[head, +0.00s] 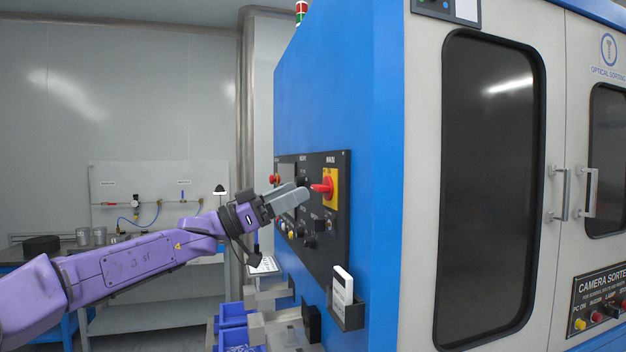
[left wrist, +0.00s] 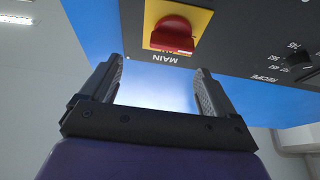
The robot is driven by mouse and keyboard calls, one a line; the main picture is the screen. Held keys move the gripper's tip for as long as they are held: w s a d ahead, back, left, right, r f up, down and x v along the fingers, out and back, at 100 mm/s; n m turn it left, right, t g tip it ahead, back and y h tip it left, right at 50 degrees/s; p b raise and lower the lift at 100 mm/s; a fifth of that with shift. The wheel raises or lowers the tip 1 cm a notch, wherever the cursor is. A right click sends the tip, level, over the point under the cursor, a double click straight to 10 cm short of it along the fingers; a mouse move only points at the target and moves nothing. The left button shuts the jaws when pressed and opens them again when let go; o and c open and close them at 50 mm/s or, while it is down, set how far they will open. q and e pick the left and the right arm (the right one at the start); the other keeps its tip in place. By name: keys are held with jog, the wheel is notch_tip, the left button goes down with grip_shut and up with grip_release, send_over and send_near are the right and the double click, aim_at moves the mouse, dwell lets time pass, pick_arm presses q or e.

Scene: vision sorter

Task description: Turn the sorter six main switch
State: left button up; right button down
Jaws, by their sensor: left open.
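The main switch (head: 325,187) is a red rotary handle on a yellow plate, at the upper right of the black control panel (head: 334,240) on the side of the blue sorter. In the left wrist view the red handle (left wrist: 172,34) and its yellow plate are at the top, above the word MAIN, which appears upside down. My left gripper (head: 303,193) points at the switch from the left. In the left wrist view its two fingers (left wrist: 158,85) are spread with nothing between them, and the handle is beyond the tips. My right gripper is not in view.
Other knobs and buttons (head: 308,240) sit below the switch on the panel. A holder (head: 349,316) with a white item juts out below the panel. Blue bins (head: 232,318) stand at the bottom.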

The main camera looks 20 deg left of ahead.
aim_at(314, 188)
pick_arm(q)
jog(key=w+d+p, duration=0.1)
jog(key=w+d, duration=0.2)
jog(key=w, duration=0.2)
jog(key=shift+d+r, duration=0.2)
jog(key=shift+d, duration=0.15)
jog(key=shift+s+r, duration=0.35)
jog(key=shift+s, duration=0.3)
jog(key=shift+c, duration=0.3)
jog(key=shift+w+f, duration=0.1)
jog(key=shift+w, duration=0.1)
jog(key=c, duration=1)
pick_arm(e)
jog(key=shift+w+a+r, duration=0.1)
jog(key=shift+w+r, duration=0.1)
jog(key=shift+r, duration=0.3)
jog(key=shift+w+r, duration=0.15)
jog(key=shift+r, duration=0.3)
